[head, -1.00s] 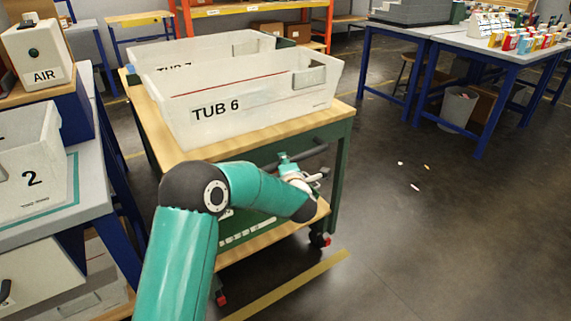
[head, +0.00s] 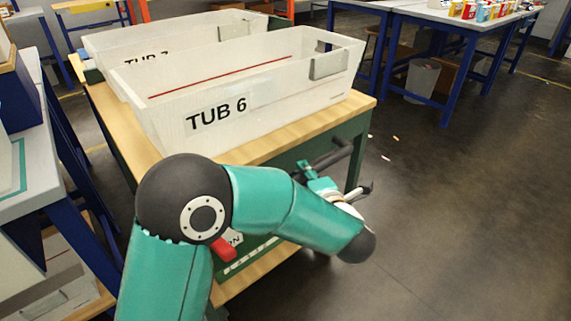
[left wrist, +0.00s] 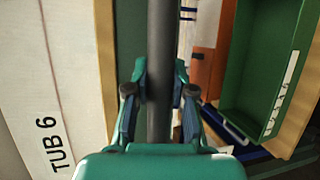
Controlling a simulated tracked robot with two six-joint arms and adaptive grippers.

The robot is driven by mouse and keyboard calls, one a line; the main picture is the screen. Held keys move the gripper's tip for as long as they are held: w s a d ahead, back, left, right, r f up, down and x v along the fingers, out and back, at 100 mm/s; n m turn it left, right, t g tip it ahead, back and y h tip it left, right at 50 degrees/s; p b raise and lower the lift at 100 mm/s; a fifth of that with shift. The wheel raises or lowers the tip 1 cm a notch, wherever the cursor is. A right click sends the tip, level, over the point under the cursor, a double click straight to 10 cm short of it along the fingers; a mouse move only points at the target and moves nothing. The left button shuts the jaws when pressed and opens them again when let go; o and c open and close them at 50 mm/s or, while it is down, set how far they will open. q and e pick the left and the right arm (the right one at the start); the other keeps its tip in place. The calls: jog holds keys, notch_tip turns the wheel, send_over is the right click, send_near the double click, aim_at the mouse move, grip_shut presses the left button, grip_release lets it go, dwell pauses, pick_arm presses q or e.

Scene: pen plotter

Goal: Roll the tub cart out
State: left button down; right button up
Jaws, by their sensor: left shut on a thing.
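The tub cart (head: 350,118) has a wooden top, a green frame and a dark handle bar (head: 332,158) on its near side. Tub 6 (head: 165,108), a translucent white tub, stands on its top. Tub 7 (head: 97,45) stands behind it, partly hidden. My left gripper (head: 314,174) is shut on the handle bar. The left wrist view shows the dark bar (left wrist: 160,35) between the two fingers (left wrist: 160,80). My left arm hides much of the cart's front and lower shelf. The wheels cannot be made out. My right gripper is out of view.
A grey side table (head: 30,170) with blue legs stands close at the cart's left. Blue-legged tables (head: 445,100) and a grey bin (head: 428,78) stand at the back right. The floor (head: 470,230) to the right is open, with a few small scraps.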

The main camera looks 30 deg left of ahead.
pick_arm(q)
jog(key=s+d, duration=0.3)
jog(key=d, duration=0.5)
jog(key=shift+s+f+b, duration=0.2)
jog(key=shift+f+b, duration=0.05)
jog(key=shift+b, duration=0.1)
jog(key=c, duration=1)
grip_release()
jog(key=shift+r, duration=0.1)
jog(key=v, duration=0.7)
jog(key=shift+s+d, duration=0.1)
jog(key=shift+d, duration=0.05)
